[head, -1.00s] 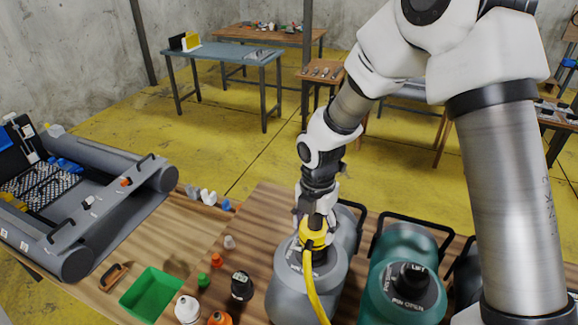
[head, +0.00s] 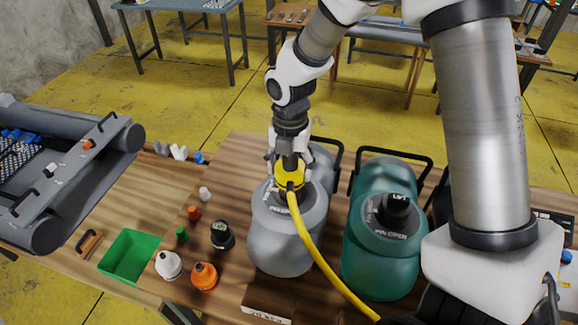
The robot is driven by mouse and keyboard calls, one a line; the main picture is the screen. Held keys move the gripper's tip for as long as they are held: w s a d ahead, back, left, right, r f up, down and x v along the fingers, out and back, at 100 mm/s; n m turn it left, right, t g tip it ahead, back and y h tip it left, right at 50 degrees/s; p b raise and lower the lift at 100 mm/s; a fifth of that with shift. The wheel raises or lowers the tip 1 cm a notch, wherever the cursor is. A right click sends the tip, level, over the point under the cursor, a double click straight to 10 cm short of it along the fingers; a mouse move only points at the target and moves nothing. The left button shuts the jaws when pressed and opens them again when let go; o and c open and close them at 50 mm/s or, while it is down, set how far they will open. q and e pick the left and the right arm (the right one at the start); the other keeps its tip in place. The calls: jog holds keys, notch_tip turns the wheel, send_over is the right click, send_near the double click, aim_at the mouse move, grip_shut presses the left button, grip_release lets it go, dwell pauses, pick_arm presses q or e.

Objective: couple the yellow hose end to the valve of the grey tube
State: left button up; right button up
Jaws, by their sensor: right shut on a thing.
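The grey tube (head: 282,245) stands on the wooden bench, with dark lettering partly readable as "PRESS" on its top. The yellow hose end (head: 291,175) is over the middle of that top, where the valve is covered from view. I cannot tell whether it is seated on the valve or just above it. My right gripper (head: 288,163) points down from above and is shut on the yellow hose end. The yellow hose (head: 322,265) hangs from it across the grey tube's front, down to the lower right. My left gripper is not in view.
A teal tube (head: 375,262) with a black valve stands close on the right. Orange and white bottles (head: 204,276), small caps and a green tray (head: 127,257) lie to the left. A grey inflatable boat (head: 60,190) is at far left.

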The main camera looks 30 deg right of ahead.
jog(key=shift+s, duration=0.1)
jog(key=shift+w, duration=0.2)
jog(key=shift+p, duration=0.5)
jog(key=shift+s, duration=0.1)
jog(key=shift+f, duration=0.15)
jog(key=shift+f+b, duration=0.6)
jog(key=shift+f, duration=0.55)
jog(key=shift+f, duration=0.1)
